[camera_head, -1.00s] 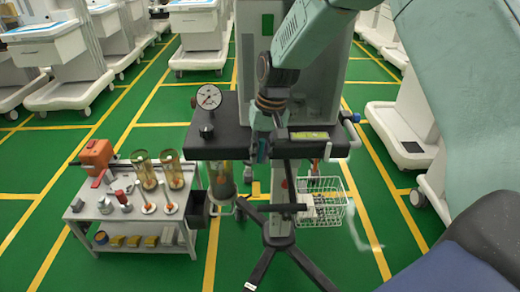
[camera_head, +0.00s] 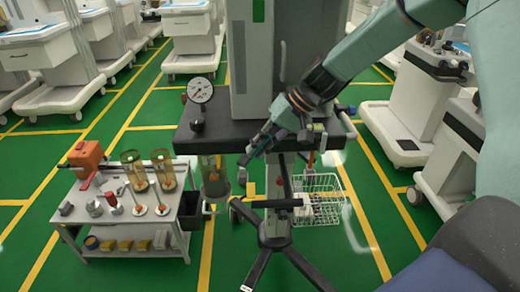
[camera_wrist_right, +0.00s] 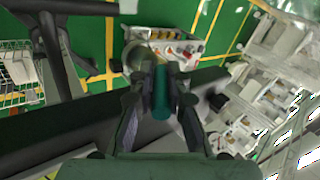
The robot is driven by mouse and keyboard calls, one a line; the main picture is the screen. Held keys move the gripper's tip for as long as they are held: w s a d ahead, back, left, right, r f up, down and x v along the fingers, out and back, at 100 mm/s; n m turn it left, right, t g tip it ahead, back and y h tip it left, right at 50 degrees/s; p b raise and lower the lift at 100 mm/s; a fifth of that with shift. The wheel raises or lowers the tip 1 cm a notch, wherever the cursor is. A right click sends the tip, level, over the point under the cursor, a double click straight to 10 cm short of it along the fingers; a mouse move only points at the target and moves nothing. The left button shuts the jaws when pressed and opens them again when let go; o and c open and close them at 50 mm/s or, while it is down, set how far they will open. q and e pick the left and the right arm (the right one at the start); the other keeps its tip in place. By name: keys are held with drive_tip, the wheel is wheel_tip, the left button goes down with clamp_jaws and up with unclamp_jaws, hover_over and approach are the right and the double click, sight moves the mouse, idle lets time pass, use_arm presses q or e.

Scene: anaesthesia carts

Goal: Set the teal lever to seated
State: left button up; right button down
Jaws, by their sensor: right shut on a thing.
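The teal lever (camera_wrist_right: 161,92) shows in the right wrist view as an upright teal bar between the two dark fingers of my right gripper (camera_wrist_right: 160,100). The gripper is shut on it. In the head view my right gripper (camera_head: 256,146) is at the front edge of the cart's dark top, tilted down to the left. There the fingers and wrist largely hide the lever, and its position marks cannot be read. My left gripper is not in view.
The cart's dark top (camera_head: 225,136) carries a round gauge (camera_head: 200,90). A glass canister (camera_head: 213,178) hangs below its front, and a wire basket (camera_head: 322,205) hangs to the right. A low grey table (camera_head: 75,215) with jars and small parts stands at left. Green floor lies between.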

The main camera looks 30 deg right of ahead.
drive_tip(key=shift+w+r, duration=0.1)
drive_tip(key=shift+w, duration=0.05)
drive_tip(key=c, duration=1.7)
unclamp_jaws()
drive_tip(key=o, duration=0.4)
drive_tip(key=shift+w+f, duration=0.15)
drive_tip(key=shift+f, duration=0.05)
drive_tip(key=shift+c, duration=0.2)
drive_tip(key=shift+s+r, duration=0.15)
drive_tip(key=shift+s, duration=0.1)
drive_tip(key=shift+d+r, duration=0.35)
drive_tip(key=shift+r, duration=0.15)
drive_tip(key=v, duration=1.1)
drive_tip(key=shift+a+f, duration=0.1)
drive_tip(key=shift+f, duration=0.05)
